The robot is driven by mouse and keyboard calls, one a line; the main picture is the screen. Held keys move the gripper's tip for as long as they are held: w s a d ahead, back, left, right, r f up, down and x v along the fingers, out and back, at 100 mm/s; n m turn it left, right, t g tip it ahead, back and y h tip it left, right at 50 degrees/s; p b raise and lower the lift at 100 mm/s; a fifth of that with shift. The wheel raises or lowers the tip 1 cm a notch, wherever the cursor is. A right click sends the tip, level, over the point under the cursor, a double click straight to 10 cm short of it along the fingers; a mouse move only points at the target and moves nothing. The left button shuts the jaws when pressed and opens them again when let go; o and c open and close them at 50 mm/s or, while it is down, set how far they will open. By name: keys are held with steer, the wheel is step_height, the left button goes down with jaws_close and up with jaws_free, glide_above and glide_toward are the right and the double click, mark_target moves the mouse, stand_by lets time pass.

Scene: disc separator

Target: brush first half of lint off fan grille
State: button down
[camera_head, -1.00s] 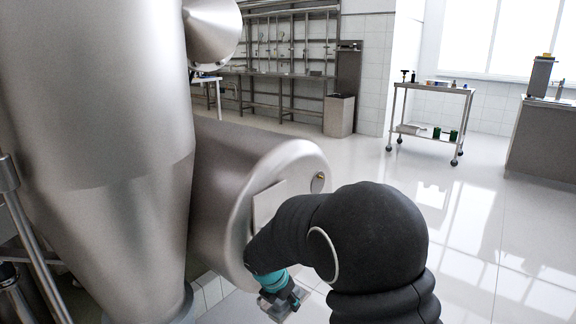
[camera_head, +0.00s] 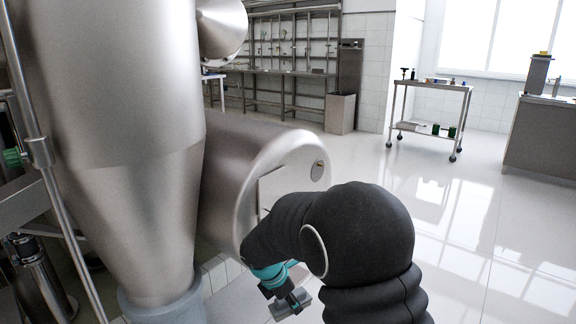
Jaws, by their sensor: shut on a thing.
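A large steel motor-like drum (camera_head: 245,165) lies on its side, with a rounded end and a flat panel (camera_head: 271,188) on its face. The fan grille and its lint cannot be made out; my dark arm hides part of that face. My gripper (camera_head: 284,299) is low in front of the drum's end, under my arm, with a teal band above it. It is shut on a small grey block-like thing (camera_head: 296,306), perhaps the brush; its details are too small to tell. Whether it touches the drum cannot be seen.
A tall steel cone vessel (camera_head: 125,180) stands close on the left, with pipes and a green knob (camera_head: 13,157) beside it. A wheeled cart (camera_head: 432,85) and a grey counter (camera_head: 545,140) stand far right. The tiled floor (camera_head: 480,220) between is open.

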steer(key=m, duration=0.1)
steer(key=m+g, duration=0.1)
steer(key=m, duration=0.1)
steer(key=s+m, duration=0.1)
steer(key=shift+a+f+m+g+h, duration=0.1)
steer(key=shift+f+m+g+h, duration=0.15)
steer(key=shift+m+g+h, duration=0.15)
steer(key=shift+s+f+m+g, duration=0.15)
steer(key=shift+m+g, duration=0.05)
steer(key=shift+m, duration=0.35)
steer(key=shift+s+f+m+g, duration=0.1)
steer(key=shift+s+m+g, duration=0.1)
steer(key=shift+m, duration=0.35)
steer(key=s+d+f+m+g+y, duration=0.1)
steer(key=d+f+m+g+y, duration=0.1)
steer(key=d+f+m, duration=0.4)
steer(key=s+d+f+m+g+y, duration=0.1)
steer(key=d+f+m+g+y, duration=0.1)
steer(key=d+f+m, duration=0.3)
steer(key=d+m, duration=0.4)
steer(key=m, duration=0.2)
steer(key=shift+d+f+m+y, duration=0.3)
steer(key=shift+d+f, duration=0.1)
